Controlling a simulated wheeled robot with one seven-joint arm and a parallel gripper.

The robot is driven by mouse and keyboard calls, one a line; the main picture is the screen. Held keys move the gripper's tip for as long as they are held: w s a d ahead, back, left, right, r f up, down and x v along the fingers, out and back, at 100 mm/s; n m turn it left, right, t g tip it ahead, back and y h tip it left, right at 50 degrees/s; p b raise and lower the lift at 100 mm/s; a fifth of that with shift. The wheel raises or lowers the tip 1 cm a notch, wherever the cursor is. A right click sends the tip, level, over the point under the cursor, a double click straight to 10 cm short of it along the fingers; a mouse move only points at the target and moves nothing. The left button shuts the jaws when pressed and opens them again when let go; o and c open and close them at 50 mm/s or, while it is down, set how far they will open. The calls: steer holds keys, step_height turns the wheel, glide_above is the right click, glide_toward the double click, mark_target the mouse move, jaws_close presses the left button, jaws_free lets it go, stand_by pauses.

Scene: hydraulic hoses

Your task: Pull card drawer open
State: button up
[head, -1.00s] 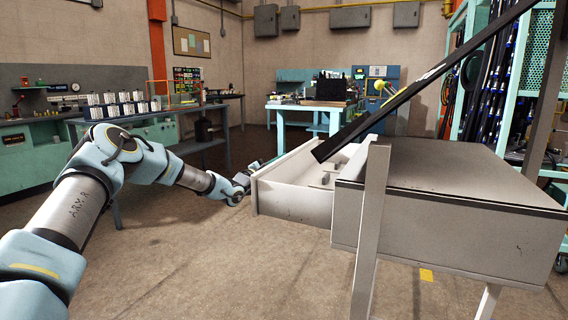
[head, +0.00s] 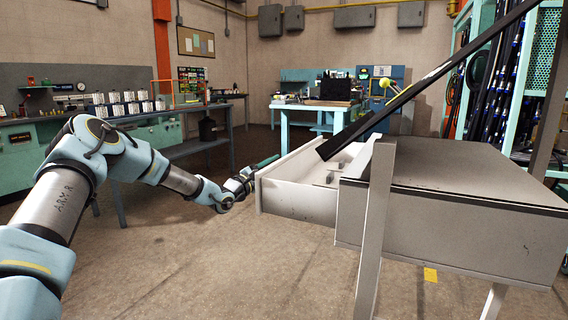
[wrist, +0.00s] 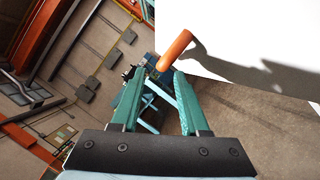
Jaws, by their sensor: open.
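The card drawer (head: 297,198) is a pale white box that sticks out to the left from the grey cabinet (head: 450,215), so it stands open. Its white front panel (wrist: 250,32) fills the upper right of the wrist view, with an orange-brown handle (wrist: 176,50) on it. My gripper (head: 262,163) is at the drawer's front end in the head view, partly hidden behind it. In the wrist view my gripper (wrist: 158,78) has its green fingers apart. The handle is near the fingertips, by the right finger; I cannot tell whether they touch.
A dark slanted bar (head: 430,80) crosses above the drawer, and a pale post (head: 372,230) stands before the cabinet. A workbench (head: 150,120) is on the left. The floor (head: 220,270) in front of the drawer is clear.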

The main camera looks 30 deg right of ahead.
steer(key=v, duration=0.5)
steer(key=shift+s+a+f, duration=0.1)
steer(key=shift+a+f, duration=0.05)
steer(key=shift+a, duration=0.25)
